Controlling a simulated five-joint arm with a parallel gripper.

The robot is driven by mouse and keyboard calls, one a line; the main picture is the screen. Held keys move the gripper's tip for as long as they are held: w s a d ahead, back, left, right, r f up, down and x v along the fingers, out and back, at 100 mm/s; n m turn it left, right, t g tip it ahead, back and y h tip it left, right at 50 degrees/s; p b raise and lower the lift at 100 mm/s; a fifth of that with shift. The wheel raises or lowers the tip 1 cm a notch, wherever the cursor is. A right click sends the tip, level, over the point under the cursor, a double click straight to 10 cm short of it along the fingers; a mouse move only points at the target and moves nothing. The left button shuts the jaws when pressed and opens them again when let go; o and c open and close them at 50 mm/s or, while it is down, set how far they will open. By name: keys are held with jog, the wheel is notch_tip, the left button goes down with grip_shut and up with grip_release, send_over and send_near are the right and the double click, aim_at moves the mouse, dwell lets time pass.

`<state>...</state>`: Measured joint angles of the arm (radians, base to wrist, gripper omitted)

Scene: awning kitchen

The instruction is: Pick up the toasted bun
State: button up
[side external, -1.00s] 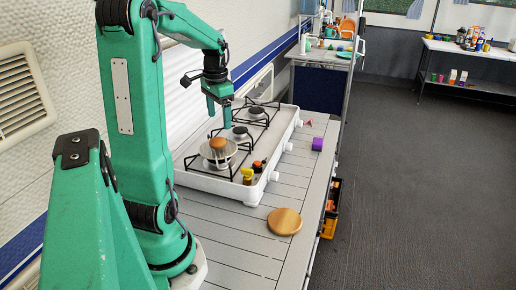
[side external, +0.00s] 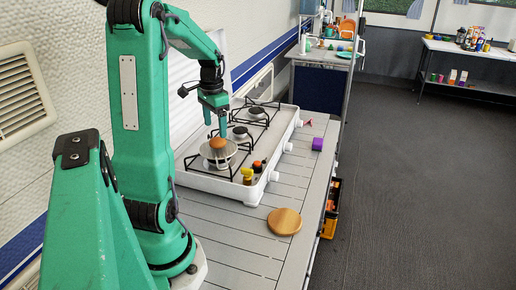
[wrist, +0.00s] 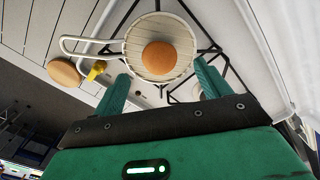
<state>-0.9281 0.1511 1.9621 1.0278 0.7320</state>
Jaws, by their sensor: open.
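The toasted bun (side external: 217,143) is a round orange-brown bun lying on a round pale rack or pan (side external: 229,151) with a handle, on the near burner of the white stove. In the wrist view the bun (wrist: 159,58) sits near the middle of the round pan (wrist: 133,45). My gripper (side external: 216,131) is just above and beside the bun in the side view. In the wrist view its two green fingers (wrist: 163,85) are spread apart, with the bun ahead of the gap between them. Nothing is between the fingers.
The white stove (side external: 222,192) has black grates and further burners.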

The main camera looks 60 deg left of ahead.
aim_at(216, 139)
jog(key=shift+d+f, duration=0.1)
jog(key=shift+f, duration=2.35)
jog(key=c, duration=1.1)
